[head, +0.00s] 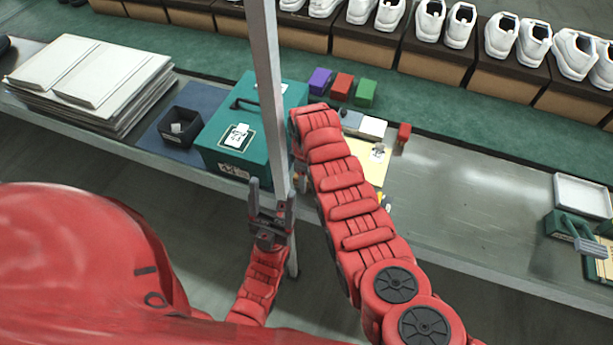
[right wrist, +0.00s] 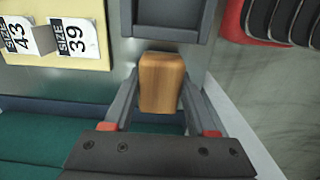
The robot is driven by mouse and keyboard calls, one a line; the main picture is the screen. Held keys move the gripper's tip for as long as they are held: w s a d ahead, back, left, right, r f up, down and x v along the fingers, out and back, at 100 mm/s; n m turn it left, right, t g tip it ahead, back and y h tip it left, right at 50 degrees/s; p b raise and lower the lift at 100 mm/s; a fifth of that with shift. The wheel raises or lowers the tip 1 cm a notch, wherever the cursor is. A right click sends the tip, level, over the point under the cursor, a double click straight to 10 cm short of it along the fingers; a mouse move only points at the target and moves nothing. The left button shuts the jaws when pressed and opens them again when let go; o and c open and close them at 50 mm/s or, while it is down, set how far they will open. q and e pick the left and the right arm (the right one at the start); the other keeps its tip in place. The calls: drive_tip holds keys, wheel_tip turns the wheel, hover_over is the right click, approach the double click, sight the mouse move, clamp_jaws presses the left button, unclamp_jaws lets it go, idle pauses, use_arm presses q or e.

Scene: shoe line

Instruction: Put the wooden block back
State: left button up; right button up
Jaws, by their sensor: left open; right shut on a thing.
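The wooden block (right wrist: 162,82) is light brown with rounded edges. In the right wrist view it sits between the two fingers of my right gripper (right wrist: 163,92), which is shut on it. A dark grey tray (right wrist: 125,18) lies just past the block's far end. In the head view the block and my right gripper are hidden behind my red right arm and the metal post. My left gripper (head: 271,207) is open and empty, with its fingers pointing up in front of the bench edge, by the post.
A metal post (head: 270,80) rises before the bench. A teal box (head: 228,140), black bin (head: 167,130) and paper stack (head: 90,75) stand left. Purple (head: 320,80), red (head: 342,85) and green (head: 366,92) blocks stand behind. The bench right of centre (head: 470,190) is clear.

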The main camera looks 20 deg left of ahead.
drive_tip(key=shift+f, duration=0.2)
drive_tip(key=o, duration=1.2)
drive_tip(key=shift+r, duration=0.1)
